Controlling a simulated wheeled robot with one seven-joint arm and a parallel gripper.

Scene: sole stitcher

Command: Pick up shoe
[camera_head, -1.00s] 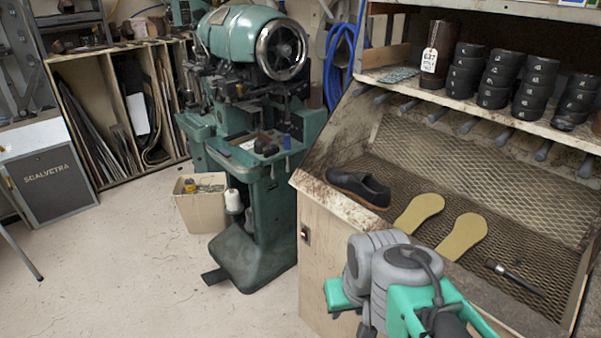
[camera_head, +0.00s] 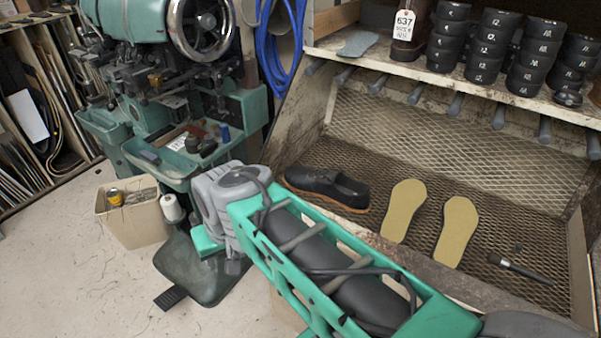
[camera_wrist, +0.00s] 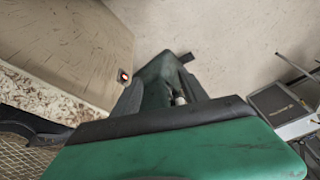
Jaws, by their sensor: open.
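A black shoe (camera_head: 328,187) with a brown sole edge lies on the mesh bench, near its left edge, in the head view. My gripper (camera_head: 207,242) is at the end of my green and grey arm, in front of the bench and left of and below the shoe in the picture. It is apart from the shoe, open and holds nothing that I can see. Its fingertips are mostly hidden by my wrist. In the wrist view a dark shape (camera_wrist: 28,131) at the left edge, by the mesh, may be the shoe; I cannot tell for sure.
Two tan insoles (camera_head: 403,209) and a dark-handled tool (camera_head: 520,269) lie right of the shoe. A shelf (camera_head: 450,83) with black stacked pieces overhangs the bench. The green stitching machine (camera_head: 150,60) and a bin (camera_head: 133,213) stand left. Open floor (camera_head: 60,285) lies at lower left.

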